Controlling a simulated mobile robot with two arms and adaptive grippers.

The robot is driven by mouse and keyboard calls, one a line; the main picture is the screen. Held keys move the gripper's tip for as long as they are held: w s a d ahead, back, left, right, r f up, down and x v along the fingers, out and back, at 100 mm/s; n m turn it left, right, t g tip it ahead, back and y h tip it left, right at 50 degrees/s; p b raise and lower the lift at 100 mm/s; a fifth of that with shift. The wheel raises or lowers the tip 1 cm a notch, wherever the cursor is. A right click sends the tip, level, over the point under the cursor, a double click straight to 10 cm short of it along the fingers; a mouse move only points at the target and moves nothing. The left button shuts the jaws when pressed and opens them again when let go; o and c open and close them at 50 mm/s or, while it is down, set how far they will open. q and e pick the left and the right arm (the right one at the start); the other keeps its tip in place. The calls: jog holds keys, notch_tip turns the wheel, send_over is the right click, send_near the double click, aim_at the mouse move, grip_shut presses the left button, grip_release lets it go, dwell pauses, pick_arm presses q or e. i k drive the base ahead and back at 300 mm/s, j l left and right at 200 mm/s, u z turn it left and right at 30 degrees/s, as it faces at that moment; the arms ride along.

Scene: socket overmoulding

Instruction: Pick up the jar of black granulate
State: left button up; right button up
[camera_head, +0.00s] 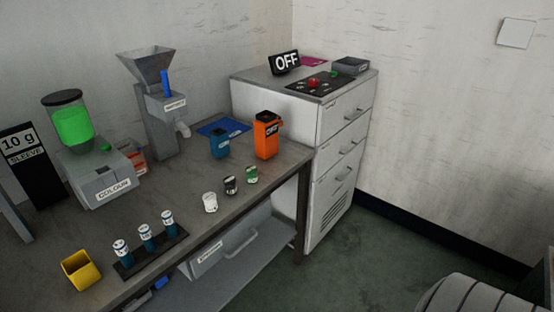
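A small jar with dark contents and a pale label, which looks like the black granulate jar (230,186), stands upright near the front edge of the workbench (190,225). It is between a white jar (210,203) on its left and a green jar (251,175) on its right, with small gaps between them. Its label is too small to read. Neither of my grippers is in view, and nothing is seen touching the jar.
Behind the jars stand a blue container (219,145) and an orange container (266,137). A rack (128,270) with several blue-based vials and a yellow cup (78,272) are at the front left. A colour dispenser (108,184) and hopper machine (161,110) stand behind.

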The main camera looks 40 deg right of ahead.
aim_at(230, 182)
jog(key=i+l+z, duration=0.65)
jog(key=i+l, duration=0.05)
jog(key=l, duration=0.05)
